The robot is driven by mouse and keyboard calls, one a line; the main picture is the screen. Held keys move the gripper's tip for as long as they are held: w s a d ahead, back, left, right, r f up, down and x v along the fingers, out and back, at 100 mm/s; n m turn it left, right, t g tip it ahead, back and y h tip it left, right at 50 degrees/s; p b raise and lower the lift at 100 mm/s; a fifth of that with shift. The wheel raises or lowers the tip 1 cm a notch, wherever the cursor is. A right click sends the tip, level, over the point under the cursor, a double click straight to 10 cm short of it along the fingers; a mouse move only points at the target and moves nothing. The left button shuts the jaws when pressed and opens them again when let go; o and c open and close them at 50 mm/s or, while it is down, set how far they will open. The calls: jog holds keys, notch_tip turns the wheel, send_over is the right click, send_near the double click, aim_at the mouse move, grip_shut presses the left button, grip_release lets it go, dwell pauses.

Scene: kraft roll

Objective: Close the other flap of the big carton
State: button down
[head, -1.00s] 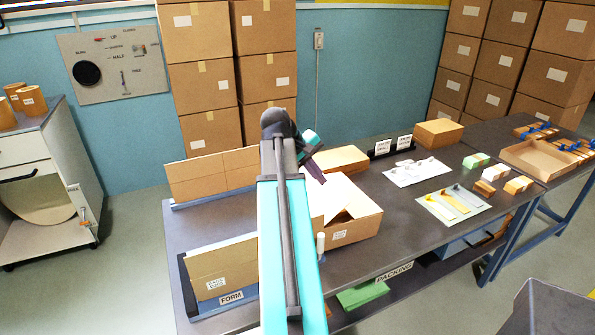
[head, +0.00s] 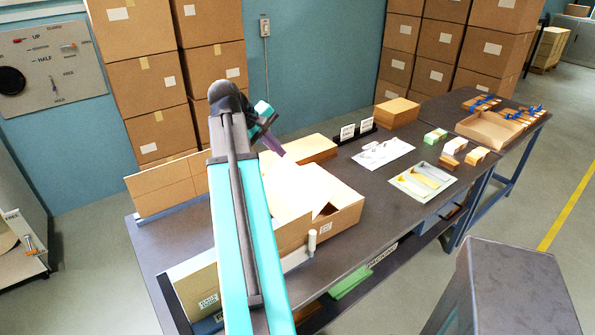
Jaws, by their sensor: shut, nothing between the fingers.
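The big carton (head: 345,218) sits open-topped on the grey bench, with a small white label on its front. A pale, brightly lit flap (head: 287,188) slants over its top, and a dark triangular gap shows at its front right. My gripper (head: 276,147), with purple fingers, is shut and empty above the carton's back edge, near the flap. I cannot tell whether it touches the flap. My teal arm crosses in front of the carton's left side and hides part of it.
A flat tan carton (head: 305,149) lies behind the big one. A short white cylinder (head: 312,240) stands at its front. Flat carton blanks (head: 168,186) stand at left. Mats with small parts (head: 423,181) lie to the right. Stacked boxes (head: 160,95) stand behind the bench.

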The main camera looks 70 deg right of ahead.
aim_at(303, 175)
jog(key=shift+f, duration=0.1)
jog(key=shift+p+x, duration=1.95)
jog(key=shift+x, duration=5.05)
jog(key=shift+a, duration=0.1)
jog(key=shift+a, duration=0.15)
jog(key=shift+w, duration=0.1)
jog(key=shift+w+d, duration=0.1)
jog(key=shift+d, duration=0.1)
